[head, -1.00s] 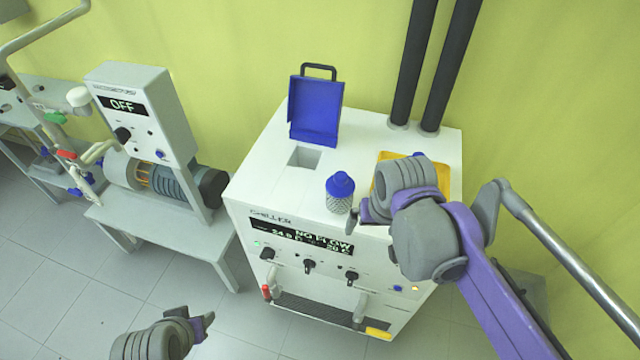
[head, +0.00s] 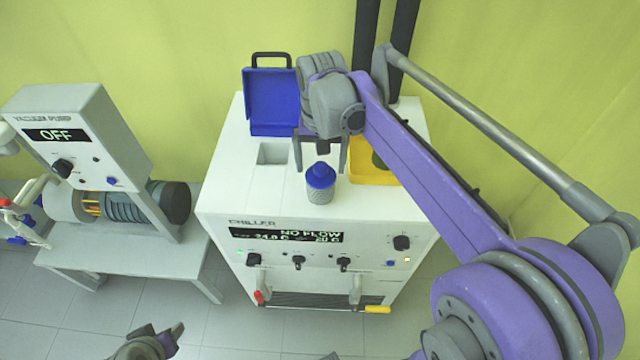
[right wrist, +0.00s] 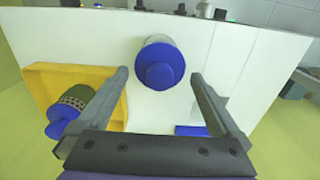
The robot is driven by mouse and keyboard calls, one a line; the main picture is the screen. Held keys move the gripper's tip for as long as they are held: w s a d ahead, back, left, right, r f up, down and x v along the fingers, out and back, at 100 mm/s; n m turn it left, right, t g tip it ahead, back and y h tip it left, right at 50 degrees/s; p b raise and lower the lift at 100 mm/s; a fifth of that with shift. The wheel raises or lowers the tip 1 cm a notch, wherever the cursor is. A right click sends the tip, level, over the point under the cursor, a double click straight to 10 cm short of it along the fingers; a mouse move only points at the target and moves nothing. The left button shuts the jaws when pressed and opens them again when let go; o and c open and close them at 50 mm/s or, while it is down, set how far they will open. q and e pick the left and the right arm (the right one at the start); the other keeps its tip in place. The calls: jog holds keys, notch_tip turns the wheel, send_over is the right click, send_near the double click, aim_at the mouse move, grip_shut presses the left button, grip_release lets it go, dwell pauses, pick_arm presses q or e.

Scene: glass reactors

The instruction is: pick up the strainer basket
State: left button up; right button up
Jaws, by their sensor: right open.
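A strainer basket with a pale mesh body and a blue cap (head: 320,178) stands upright on the chiller's white top, near the front edge. My right gripper (head: 320,158) is open and empty, just behind and above it. In the right wrist view the blue-capped basket (right wrist: 160,68) lies between and beyond the open fingertips, apart from them. A second mesh piece, dark green with a blue end (right wrist: 72,108), lies in the yellow tray (right wrist: 45,80). My left gripper (head: 172,338) is low at the bottom edge, partly cut off; its jaws cannot be made out.
The chiller (head: 220,205) has a square opening (head: 273,153) in its top, left of the basket, with a raised blue lid (head: 270,100) behind. The yellow tray also shows in the head view (head: 372,178). Two dark pipes rise behind. The vacuum pump (head: 75,130) stands left.

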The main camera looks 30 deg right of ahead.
aim_at(321, 177)
notch_tip(321, 177, down, 5)
jog(key=shift+f, duration=0.1)
jog(key=shift+c, duration=0.3)
jog(key=c, duration=1.3)
